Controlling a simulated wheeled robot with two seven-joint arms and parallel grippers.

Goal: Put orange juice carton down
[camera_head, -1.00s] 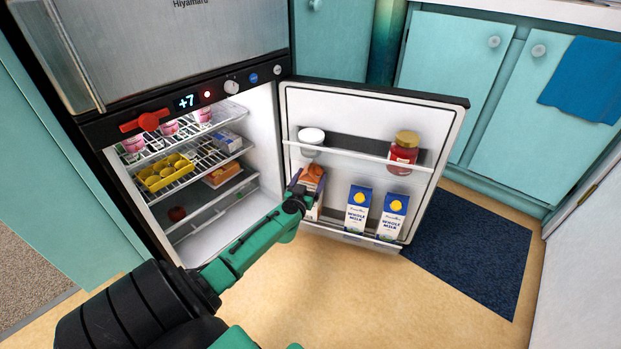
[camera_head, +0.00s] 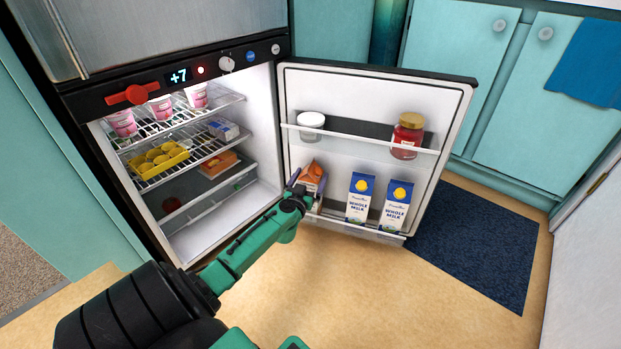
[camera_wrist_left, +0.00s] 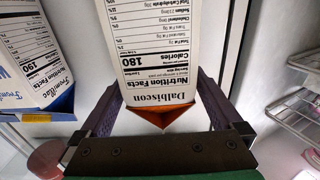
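The orange juice carton (camera_head: 312,180), with an orange gabled top, is upright at the left end of the fridge door's lower shelf (camera_head: 345,229). My left gripper (camera_head: 306,191) reaches it from the left. My right gripper is out of view.
Two whole milk cartons (camera_head: 360,197) (camera_head: 396,205) stand to the right on the same shelf. A white-lidded jar (camera_head: 311,125) and a red jar (camera_head: 407,137) are on the shelf above. The open fridge (camera_head: 215,210) is at left. Floor in front is clear.

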